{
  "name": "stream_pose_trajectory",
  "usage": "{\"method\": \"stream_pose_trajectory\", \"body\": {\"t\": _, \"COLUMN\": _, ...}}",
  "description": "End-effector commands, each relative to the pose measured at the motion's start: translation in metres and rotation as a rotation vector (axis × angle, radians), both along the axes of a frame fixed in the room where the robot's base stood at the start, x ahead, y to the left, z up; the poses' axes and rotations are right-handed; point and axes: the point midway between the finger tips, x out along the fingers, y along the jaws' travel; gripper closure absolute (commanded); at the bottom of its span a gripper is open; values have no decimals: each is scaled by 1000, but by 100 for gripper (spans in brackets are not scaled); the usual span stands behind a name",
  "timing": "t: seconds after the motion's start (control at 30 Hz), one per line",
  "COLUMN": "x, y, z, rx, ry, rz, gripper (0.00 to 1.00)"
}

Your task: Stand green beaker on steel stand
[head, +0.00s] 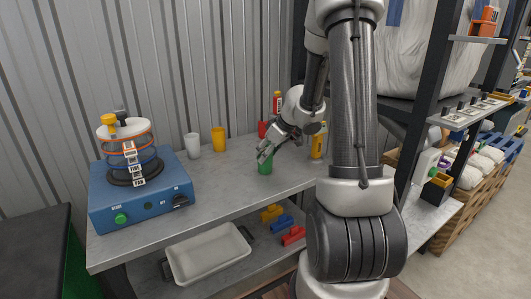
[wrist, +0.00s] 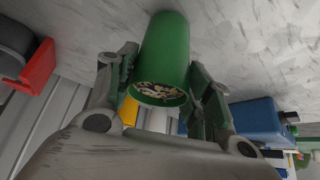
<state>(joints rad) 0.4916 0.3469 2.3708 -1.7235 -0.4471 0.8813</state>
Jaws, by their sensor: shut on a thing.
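The green beaker (head: 265,167) is above or on the grey bench, right of the orange cup; I cannot tell whether its base touches the bench. My gripper (head: 266,152) is shut on it, coming from the upper right. In the wrist view the green beaker (wrist: 165,55) sits between the two fingers of my gripper (wrist: 165,85), its open mouth toward the camera and speckled bits inside. I cannot make out a steel stand in either view.
A blue machine (head: 140,197) with a sieve stack (head: 131,158) stands at the bench's left. A white cup (head: 192,146), an orange cup (head: 219,140) and a yellow bottle (head: 317,141) stand on the bench. A tray (head: 208,256) lies on the lower shelf. The bench's front middle is clear.

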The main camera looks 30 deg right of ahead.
Motion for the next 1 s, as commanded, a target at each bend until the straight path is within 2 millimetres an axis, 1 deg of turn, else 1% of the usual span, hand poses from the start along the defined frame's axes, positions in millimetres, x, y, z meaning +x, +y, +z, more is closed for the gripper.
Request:
{"method": "stream_pose_trajectory", "body": {"t": 0.23, "x": 0, "y": 0, "z": 0, "rx": 0, "ry": -1, "rz": -1, "gripper": 79}}
{"method": "stream_pose_trajectory", "body": {"t": 0.37, "x": 0, "y": 0, "z": -4, "rx": 0, "ry": -1, "rz": -1, "gripper": 79}}
{"method": "stream_pose_trajectory", "body": {"t": 0.4, "x": 0, "y": 0, "z": -3, "rx": 0, "ry": -1, "rz": -1, "gripper": 42}}
{"method": "stream_pose_trajectory", "body": {"t": 0.47, "x": 0, "y": 0, "z": -3, "rx": 0, "ry": -1, "rz": -1, "gripper": 31}}
{"method": "stream_pose_trajectory", "body": {"t": 0.5, "x": 0, "y": 0, "z": -3, "rx": 0, "ry": -1, "rz": -1, "gripper": 28}}
{"method": "stream_pose_trajectory", "body": {"t": 0.83, "x": 0, "y": -1, "z": -1, "rx": -1, "ry": -3, "rz": 0, "gripper": 28}}
{"method": "stream_pose_trajectory", "body": {"t": 0.93, "x": -2, "y": -3, "z": 6, "rx": -2, "ry": -4, "rz": -2, "gripper": 28}}
{"method": "stream_pose_trajectory", "body": {"t": 1.0, "x": -7, "y": -6, "z": 16, "rx": -4, "ry": -5, "rz": -2, "gripper": 28}}
